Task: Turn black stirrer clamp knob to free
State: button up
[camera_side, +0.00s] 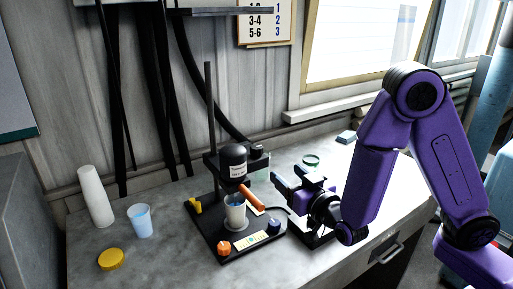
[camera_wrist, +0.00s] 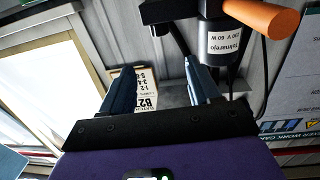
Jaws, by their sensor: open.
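The stirrer has a black motor head (camera_side: 233,160) clamped to an upright rod (camera_side: 208,90). A dark knob-like piece (camera_side: 257,151) sits at the right of the clamp, and I take it for the clamp knob. In the wrist view, the labelled motor (camera_wrist: 226,45) and a black clamp block (camera_wrist: 165,12) show upside down at the top. I cannot make out the knob for sure there. My gripper (camera_side: 282,183) is open and empty, right of the stirrer and apart from it. Its spread fingers also show in the wrist view (camera_wrist: 162,88).
An orange handle (camera_side: 252,197) sticks out below the motor, beside a cup (camera_side: 235,212) on the black base (camera_side: 210,232). The base carries an orange knob (camera_side: 223,248). A blue cup (camera_side: 140,220), white cup stack (camera_side: 95,197) and yellow lid (camera_side: 111,259) stand left.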

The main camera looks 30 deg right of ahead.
aim_at(260, 149)
jog(key=shift+w+d, duration=0.2)
jog(key=shift+w, duration=2.6)
jog(key=shift+w+d, duration=0.2)
jog(key=shift+w, duration=2.55)
jog(key=shift+w+d, duration=0.2)
jog(key=shift+w, duration=2.6)
jog(key=c, duration=1)
